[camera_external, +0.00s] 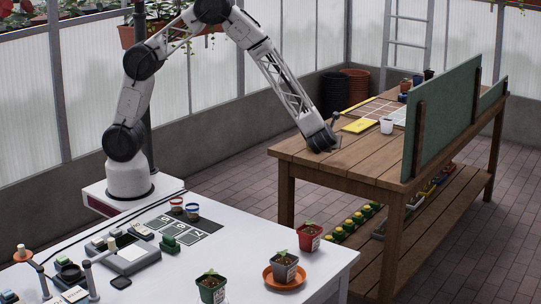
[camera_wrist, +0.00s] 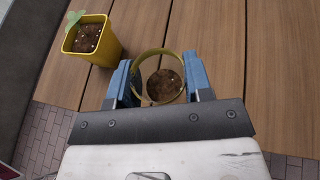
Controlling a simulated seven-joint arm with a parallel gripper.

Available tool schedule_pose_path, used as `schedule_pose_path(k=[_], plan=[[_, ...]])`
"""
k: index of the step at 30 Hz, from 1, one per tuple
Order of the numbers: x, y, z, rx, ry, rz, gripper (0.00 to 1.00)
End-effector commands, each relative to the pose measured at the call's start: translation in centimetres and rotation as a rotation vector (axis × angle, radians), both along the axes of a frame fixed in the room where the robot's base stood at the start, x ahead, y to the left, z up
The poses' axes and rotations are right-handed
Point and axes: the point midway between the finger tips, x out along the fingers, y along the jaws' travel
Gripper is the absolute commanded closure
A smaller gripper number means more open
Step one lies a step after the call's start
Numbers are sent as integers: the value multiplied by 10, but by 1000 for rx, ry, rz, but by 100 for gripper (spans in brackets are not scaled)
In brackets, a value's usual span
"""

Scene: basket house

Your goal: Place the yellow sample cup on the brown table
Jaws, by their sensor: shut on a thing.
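The brown table (camera_external: 362,160) is a wooden plank workbench at the right in the external view; its planks fill much of the wrist view (camera_wrist: 230,40). My gripper (camera_wrist: 160,80) has blue fingers, one on each side of a round, yellow-rimmed sample cup (camera_wrist: 163,86) with brown soil inside, and is shut on it. In the external view my gripper (camera_external: 322,142) is low at the table's near left edge and hides the cup. I cannot tell whether the cup's base touches the planks.
A yellow pot with a seedling (camera_wrist: 91,42) stands left of the cup in the wrist view. Bare planks lie between.

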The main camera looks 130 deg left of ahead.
Motion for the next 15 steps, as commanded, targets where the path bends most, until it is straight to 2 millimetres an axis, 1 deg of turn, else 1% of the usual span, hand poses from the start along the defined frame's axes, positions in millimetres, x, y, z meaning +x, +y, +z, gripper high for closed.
schedule_pose_path(k=[3, 15], plan=[[13, 11, -3, 0, -1, 1, 77], [55, 47, -7, 0, 0, 1, 77]])
